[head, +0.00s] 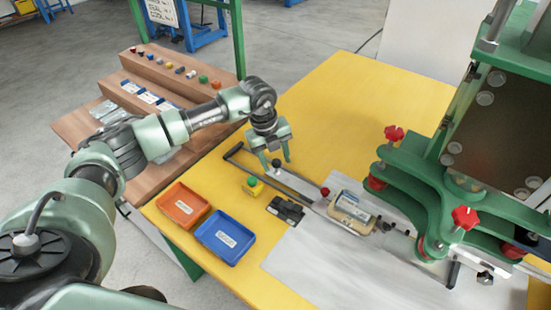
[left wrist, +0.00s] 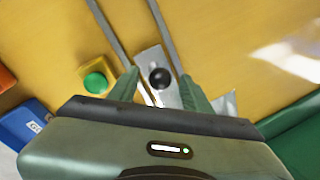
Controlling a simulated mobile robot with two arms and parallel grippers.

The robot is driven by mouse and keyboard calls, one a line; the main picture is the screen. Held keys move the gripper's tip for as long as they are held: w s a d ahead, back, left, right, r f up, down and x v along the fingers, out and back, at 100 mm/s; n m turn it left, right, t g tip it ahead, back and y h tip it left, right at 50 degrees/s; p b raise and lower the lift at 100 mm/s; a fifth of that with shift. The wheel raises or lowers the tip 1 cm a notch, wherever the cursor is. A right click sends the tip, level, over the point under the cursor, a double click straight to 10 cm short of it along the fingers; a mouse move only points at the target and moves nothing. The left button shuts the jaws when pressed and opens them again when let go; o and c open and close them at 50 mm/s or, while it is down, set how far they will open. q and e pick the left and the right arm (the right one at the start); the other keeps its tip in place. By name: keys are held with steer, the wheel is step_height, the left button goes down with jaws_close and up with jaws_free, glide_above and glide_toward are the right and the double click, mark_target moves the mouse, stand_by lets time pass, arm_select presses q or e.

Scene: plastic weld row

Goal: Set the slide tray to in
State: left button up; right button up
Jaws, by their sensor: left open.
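The slide tray is a light metal strip (head: 298,181) between two dark rails (head: 262,172) on the yellow table. A black knob (head: 276,163) stands near its left end, and a red knob (head: 325,191) near the right end. A beige block (head: 353,211) sits beyond the red knob. My left gripper (head: 277,157) is open, pointing down at the black knob. In the left wrist view the knob (left wrist: 160,77) shows between the spread fingers of my left gripper (left wrist: 158,88); contact cannot be told. My right gripper is not in view.
A green button on a yellow box (head: 252,185) and a black device (head: 286,209) stand near the rails. Orange (head: 184,204) and blue (head: 225,236) bins lie left. A green press with red knobs (head: 430,170) stands right. The yellow tabletop (head: 350,110) behind is clear.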

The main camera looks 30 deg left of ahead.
arm_select(q)
steer(key=shift+c, duration=0.3)
jaws_close()
stand_by(1.2)
